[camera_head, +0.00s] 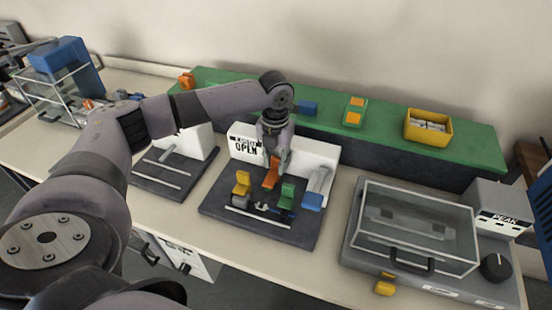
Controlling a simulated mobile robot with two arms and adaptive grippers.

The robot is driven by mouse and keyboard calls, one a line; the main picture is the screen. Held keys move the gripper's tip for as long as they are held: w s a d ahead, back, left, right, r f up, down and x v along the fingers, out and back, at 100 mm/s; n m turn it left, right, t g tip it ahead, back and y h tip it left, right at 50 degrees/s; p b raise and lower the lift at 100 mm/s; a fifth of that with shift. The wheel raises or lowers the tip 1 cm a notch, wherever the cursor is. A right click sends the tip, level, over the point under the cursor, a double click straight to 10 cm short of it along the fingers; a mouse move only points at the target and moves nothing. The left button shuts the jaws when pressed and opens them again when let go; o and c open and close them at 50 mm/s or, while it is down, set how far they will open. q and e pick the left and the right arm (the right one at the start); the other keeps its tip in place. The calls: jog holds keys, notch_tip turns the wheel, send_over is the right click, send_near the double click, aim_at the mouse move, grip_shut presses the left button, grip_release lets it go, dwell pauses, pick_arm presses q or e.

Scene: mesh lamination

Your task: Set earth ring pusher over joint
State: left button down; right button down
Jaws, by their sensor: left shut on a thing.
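My left gripper (274,152) reaches down over the middle fixture and is shut on an orange block (271,174), likely the earth ring pusher. The block hangs above the dark base plate (222,205), slightly tilted, behind the small grey parts (262,207) that seem to be the joint. These parts lie between a yellow holder (241,184) and a green holder (286,197). The block appears apart from them, though the exact gap is hard to judge. My right gripper does not show.
A white panel marked OPEN (245,145) stands behind the fixture, with a blue-ended lever (314,198) at right. A glass-lidded machine (410,225) fills the right. The green shelf (385,125) holds a yellow bin (427,126) and small blocks. An orange block (187,80) sits at its left end.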

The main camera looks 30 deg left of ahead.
aim_at(267, 186)
pick_arm(q)
jog(key=s+p, duration=0.2)
jog(key=s+d+p, duration=0.1)
jog(key=s+p, duration=0.1)
jog(key=s, duration=0.1)
jog(key=shift+s+d+r+p, duration=0.1)
jog(key=shift+s+r+p, duration=0.15)
jog(key=shift+p, duration=0.15)
jog(key=shift+s+d+f, duration=0.1)
jog(key=shift+s, duration=0.15)
jog(key=shift+f, duration=0.25)
jog(key=c, duration=1.7)
grip_release()
jog(key=shift+s, duration=0.1)
jog(key=o, duration=0.4)
